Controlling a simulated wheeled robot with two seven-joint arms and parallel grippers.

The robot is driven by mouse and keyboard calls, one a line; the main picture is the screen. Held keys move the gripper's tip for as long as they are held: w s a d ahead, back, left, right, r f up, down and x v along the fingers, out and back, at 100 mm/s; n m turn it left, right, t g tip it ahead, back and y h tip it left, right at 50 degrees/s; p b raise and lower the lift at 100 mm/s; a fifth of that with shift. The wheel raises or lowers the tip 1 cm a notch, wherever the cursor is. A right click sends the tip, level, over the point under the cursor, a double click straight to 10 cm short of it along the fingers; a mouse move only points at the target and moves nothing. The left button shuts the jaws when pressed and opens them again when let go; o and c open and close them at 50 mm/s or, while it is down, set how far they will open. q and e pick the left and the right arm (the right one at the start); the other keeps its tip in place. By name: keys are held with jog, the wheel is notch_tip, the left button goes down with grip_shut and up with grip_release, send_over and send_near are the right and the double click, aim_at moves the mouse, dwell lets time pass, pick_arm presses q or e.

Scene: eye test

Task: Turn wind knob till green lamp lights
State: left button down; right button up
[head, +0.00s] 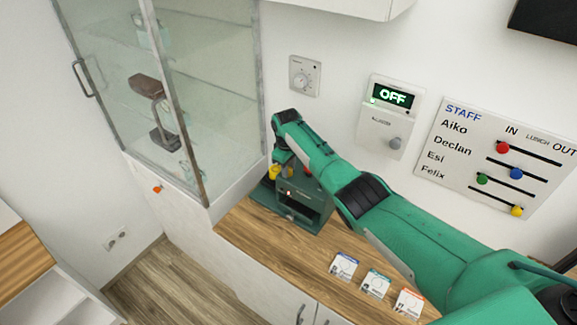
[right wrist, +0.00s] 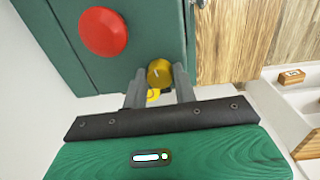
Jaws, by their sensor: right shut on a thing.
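A dark green box-shaped device (head: 318,212) stands on the wooden counter. It also fills the upper left of the right wrist view (right wrist: 150,50). A yellow knob (head: 274,172) is on it, beside a red round button (right wrist: 103,31). In the right wrist view the yellow knob (right wrist: 159,72) sits between my right gripper's two fingertips (right wrist: 160,84), which are shut on it. In the head view my right gripper (head: 279,163) reaches down onto the device and hides part of it. A small pale spot shows on the device's front; I cannot tell whether it is a lamp. My left gripper is not in view.
A glass cabinet (head: 190,90) stands close on the left. On the wall are a dial (head: 304,76), an alarm panel (head: 388,118) reading OFF and a staff board (head: 495,155). Several cards (head: 376,283) lie on the counter (head: 285,255), whose middle is clear.

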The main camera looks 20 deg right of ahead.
jog(key=m, duration=0.4)
jog(key=shift+r+m, duration=0.1)
jog(key=shift+m, duration=0.2)
jog(key=m, duration=0.4)
jog(key=shift+w+a+m, duration=0.1)
jog(key=shift+m, duration=0.2)
jog(key=m, duration=0.4)
jog(key=shift+m+g, duration=0.3)
jog(key=m, duration=0.4)
jog(key=shift+w, duration=0.1)
jog(key=m+b, duration=0.1)
jog(key=m, duration=0.7)
jog(key=shift+m, duration=0.3)
jog(key=m, duration=0.4)
jog(key=shift+w+m+y, duration=0.1)
jog(key=shift+m+y, duration=0.2)
jog(key=m, duration=0.4)
jog(key=shift+r, duration=0.1)
